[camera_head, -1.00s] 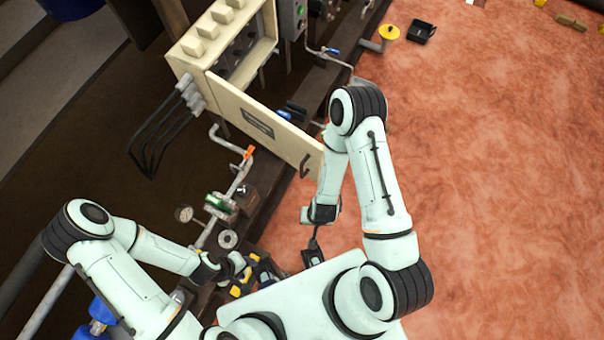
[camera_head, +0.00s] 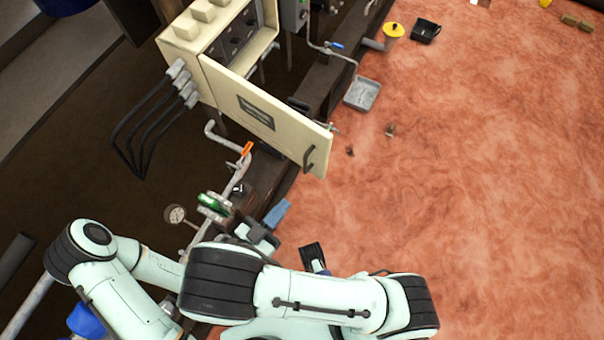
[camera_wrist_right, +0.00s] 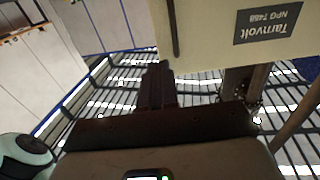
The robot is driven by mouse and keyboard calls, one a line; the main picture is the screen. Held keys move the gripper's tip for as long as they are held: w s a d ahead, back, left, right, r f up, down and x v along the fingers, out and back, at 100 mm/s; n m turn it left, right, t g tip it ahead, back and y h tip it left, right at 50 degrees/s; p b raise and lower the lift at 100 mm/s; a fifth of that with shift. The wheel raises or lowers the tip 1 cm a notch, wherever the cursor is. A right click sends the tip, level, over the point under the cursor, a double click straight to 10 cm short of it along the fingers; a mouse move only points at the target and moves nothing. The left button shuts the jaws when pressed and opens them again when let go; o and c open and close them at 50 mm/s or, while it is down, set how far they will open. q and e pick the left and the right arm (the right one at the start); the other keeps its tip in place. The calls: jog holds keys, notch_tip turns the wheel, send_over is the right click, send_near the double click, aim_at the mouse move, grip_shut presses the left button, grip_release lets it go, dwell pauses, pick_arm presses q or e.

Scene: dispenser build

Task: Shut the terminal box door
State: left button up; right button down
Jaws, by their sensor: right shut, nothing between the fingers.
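The terminal box (camera_head: 225,27) is cream-coloured and stands at the top left of the head view. Its door (camera_head: 229,89) stands open, swung out to the lower right. The outer face carries a dark label (camera_head: 256,113) and a black handle (camera_head: 312,157) near the free edge. My right gripper (camera_head: 265,230) is below the door, apart from it in the head view, partly hidden by my arm. In the right wrist view the gripper (camera_wrist_right: 157,75) is dark, shut and empty. The door (camera_wrist_right: 212,25) is close by there, label upside down. My left gripper is hidden behind my right arm.
Black cables (camera_head: 130,128) hang left of the box. Pipework with an orange valve handle (camera_head: 246,149) and a gauge (camera_head: 175,214) lies below the door. A grey tray (camera_head: 362,93) sits right of it. The red floor (camera_head: 480,180) on the right is mostly clear.

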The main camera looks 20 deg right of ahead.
aim_at(321, 159)
jog(key=x, duration=1.3)
jog(key=shift+w+d, duration=0.1)
jog(key=shift+d, duration=0.25)
jog(key=shift+w+d, duration=0.1)
jog(key=shift+w, duration=0.05)
